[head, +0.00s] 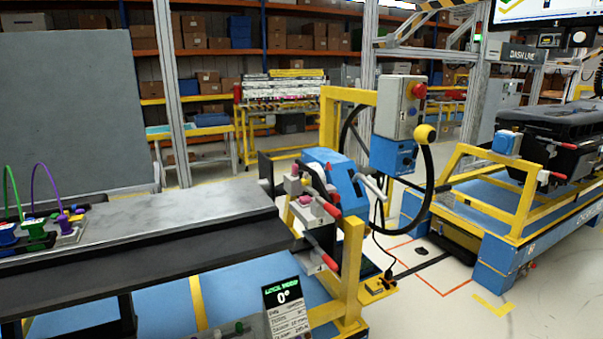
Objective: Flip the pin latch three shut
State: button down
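A long grey dashboard module (150,215) lies on a yellow and blue carrier. At its right end is a fixture with several red-handled parts. One red handle (330,263) sits low and points down to the right. Another red handle (332,210) sits higher at a similar slant. A red part (333,168) is near the blue housing (335,172). Grey brackets and pink knobs (292,186) sit beside them. I cannot tell which is pin latch three, nor whether it is open or shut. My gripper is not in view.
A yellow post (350,265) stands close by the red handles. An angle sign (285,305) stands at the bottom. Floor (440,300) is open at lower right.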

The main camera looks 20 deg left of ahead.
aim_at(300, 175)
jog(key=u, duration=1.05)
jog(key=i, duration=1)
jog(key=z, duration=0.05)
